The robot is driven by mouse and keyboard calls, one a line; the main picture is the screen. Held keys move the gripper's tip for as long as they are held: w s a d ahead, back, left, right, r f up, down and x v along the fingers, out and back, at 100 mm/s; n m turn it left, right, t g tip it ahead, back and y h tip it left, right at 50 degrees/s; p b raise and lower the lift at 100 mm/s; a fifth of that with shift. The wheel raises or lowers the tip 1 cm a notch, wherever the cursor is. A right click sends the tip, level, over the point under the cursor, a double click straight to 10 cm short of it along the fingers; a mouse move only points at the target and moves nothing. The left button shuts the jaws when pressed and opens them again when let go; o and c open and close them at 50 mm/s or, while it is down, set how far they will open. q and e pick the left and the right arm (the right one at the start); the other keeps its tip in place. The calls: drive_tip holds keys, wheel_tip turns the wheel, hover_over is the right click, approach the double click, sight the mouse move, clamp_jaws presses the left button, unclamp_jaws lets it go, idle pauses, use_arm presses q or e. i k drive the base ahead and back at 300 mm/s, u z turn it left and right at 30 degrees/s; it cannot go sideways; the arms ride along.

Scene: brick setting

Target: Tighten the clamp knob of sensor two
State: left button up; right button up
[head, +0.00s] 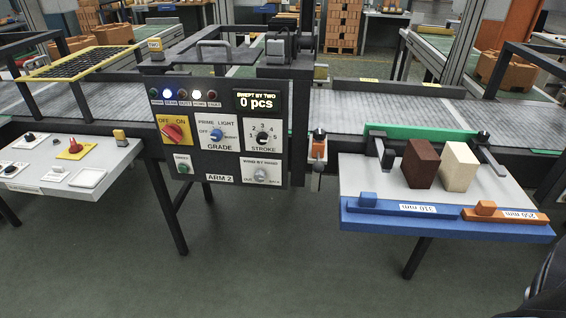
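No part named sensor two can be read in the head view. A small orange block with a dark knob-like top (318,146) is mounted at the conveyor's near edge, right of the control panel. A dark round knob (484,136) shows at the right end of the green rail. I cannot tell which of these belongs to sensor two, or whether any knob is tight. Neither gripper is in view.
The control panel (220,140) marked ARM 2 stands mid-view before the conveyor (400,110). A right table (365,185) holds a brown block (420,163), a cream block (458,166) and two gauge bars. A left table (100,155) carries switches. The floor (290,260) in front is clear.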

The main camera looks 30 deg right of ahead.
sight(320, 134)
drive_tip(key=u, duration=0.9)
drive_tip(key=i, duration=0.55)
drive_tip(key=z, duration=0.7)
drive_tip(key=i, duration=0.9)
drive_tip(key=z, duration=0.9)
